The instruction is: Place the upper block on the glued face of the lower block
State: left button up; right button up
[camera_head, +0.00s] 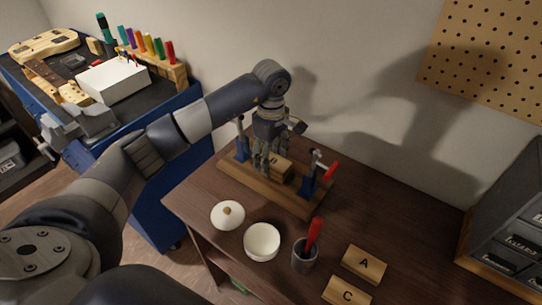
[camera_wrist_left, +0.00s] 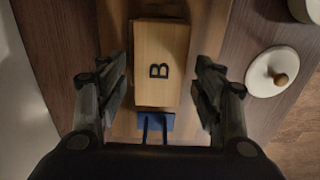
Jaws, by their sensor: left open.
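A light wooden block marked B (camera_head: 281,168) sits on the wooden base of the clamp fixture (camera_head: 285,197). In the left wrist view, block B (camera_wrist_left: 162,62) lies face up between my fingers. My left gripper (camera_head: 268,160) points down over it and is open, with one finger on each side (camera_wrist_left: 158,84) and a visible gap to the block. I cannot tell whether another block lies under B, and no glue is visible. Blocks A (camera_head: 364,264) and C (camera_head: 346,293) lie on the table at the front right. My right gripper is not in view.
Blue clamp posts with a red handle (camera_head: 331,171) flank the block. A white lid (camera_head: 228,215), a white bowl (camera_head: 262,242) and a grey cup with a red-handled tool (camera_head: 305,255) stand in front. Grey drawers (camera_head: 512,225) stand at right. Table space behind block A is clear.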

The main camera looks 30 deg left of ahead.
aim_at(271, 159)
pick_arm(q)
jog(key=shift+r, duration=0.15)
jog(key=shift+w+r, duration=0.15)
jog(key=shift+r, duration=0.1)
notch_tip(271, 159, up, 12)
jog(key=b, duration=0.1)
jog(key=shift+f+b, duration=0.25)
jog(key=shift+b, duration=0.1)
